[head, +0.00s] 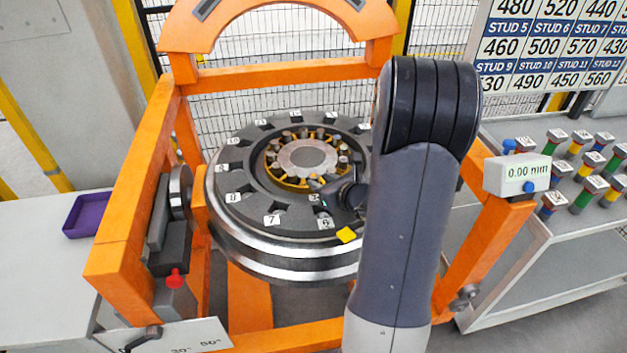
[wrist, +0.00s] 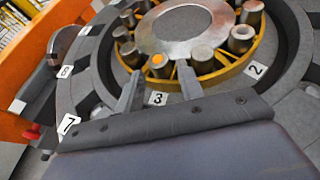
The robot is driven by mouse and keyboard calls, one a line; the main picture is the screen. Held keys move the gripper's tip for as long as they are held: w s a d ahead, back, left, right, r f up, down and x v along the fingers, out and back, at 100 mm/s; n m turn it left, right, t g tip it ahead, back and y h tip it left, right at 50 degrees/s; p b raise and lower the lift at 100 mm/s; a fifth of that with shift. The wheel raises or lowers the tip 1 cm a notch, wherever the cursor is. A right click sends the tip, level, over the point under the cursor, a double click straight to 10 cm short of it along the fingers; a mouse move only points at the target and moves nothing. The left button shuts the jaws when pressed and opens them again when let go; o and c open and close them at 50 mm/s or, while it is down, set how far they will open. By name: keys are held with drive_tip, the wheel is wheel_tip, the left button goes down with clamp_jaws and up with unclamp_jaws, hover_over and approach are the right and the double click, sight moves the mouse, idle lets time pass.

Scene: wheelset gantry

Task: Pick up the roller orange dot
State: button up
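The roller with the orange dot (wrist: 158,61) stands upright in the yellow cage ring, on the near side of the bearing in the wrist view. My gripper (wrist: 160,73) is open, and its two grey fingers point at this roller, one to the left and one to the right of it in the picture. I cannot tell whether the fingertips reach down beside it. Nothing shows between the fingers except the roller's surroundings. In the head view my gripper (head: 328,188) is over the near right part of the ring, partly hidden by my arm, and the orange dot cannot be made out.
Other rollers (wrist: 201,57) stand close on both sides in the yellow cage (wrist: 222,76). A dark numbered ring (head: 252,208) surrounds it. Orange gantry posts (head: 130,222) flank the wheel. A purple tray (head: 86,216) lies on the left table; coloured studs (head: 580,195) stand on the right bench.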

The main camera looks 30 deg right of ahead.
drive_tip(key=shift+x, duration=1.3)
clamp_jaws()
